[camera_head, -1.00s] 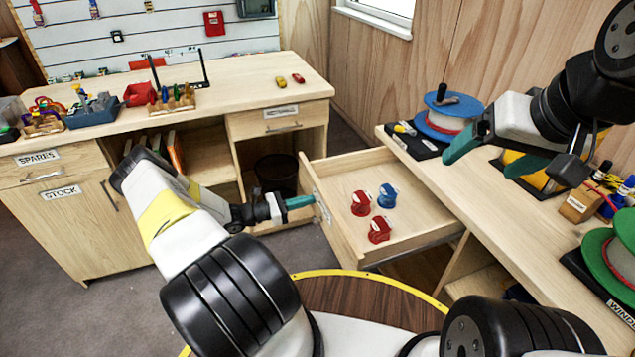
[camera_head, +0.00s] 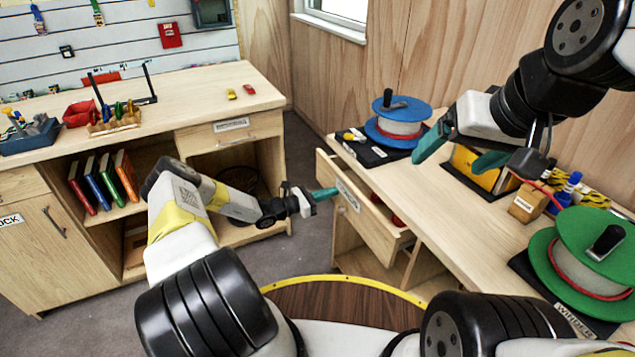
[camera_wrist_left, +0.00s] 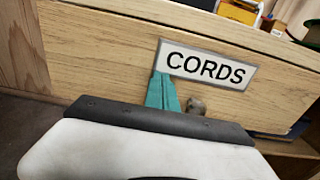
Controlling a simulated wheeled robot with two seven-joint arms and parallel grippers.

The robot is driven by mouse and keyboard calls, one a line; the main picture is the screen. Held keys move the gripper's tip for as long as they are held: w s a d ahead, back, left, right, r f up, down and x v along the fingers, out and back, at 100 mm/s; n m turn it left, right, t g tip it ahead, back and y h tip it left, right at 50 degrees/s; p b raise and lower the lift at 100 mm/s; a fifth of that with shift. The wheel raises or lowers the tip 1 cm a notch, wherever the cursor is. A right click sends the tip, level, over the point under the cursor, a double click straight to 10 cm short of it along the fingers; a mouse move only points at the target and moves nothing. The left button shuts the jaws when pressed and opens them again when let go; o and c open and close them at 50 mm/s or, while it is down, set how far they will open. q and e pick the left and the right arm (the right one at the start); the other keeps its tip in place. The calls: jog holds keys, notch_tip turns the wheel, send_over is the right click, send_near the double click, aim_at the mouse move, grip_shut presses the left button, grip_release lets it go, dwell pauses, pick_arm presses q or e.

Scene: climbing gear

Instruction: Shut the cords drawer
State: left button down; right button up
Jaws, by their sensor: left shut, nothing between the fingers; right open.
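The cords drawer (camera_head: 362,217) under the right-hand bench is partly open, with its front standing out from the cabinet. Its CORDS label (camera_wrist_left: 205,66) is plain in the left wrist view. A bit of a red spool (camera_head: 397,221) shows inside it; the other spools are mostly hidden. My left gripper (camera_head: 326,193) is shut and empty, its teal tips at the drawer front beside the label; the left wrist view shows the tips (camera_wrist_left: 163,92) just below the label, next to a round metal handle end (camera_wrist_left: 196,106). My right gripper (camera_head: 462,150) is open and empty above the bench.
A blue-flanged spool (camera_head: 398,108) and a green-flanged spool (camera_head: 585,245) stand on the right bench (camera_head: 450,205). The left bench (camera_head: 190,90) has a closed drawer and shelves with several books. Grey floor lies between.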

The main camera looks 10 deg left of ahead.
pick_arm(q)
jog(key=x, duration=0.7)
jog(key=shift+w+d, duration=0.2)
jog(key=shift+d, duration=0.15)
jog(key=shift+w+d+r, duration=0.1)
jog(key=shift+r, duration=0.1)
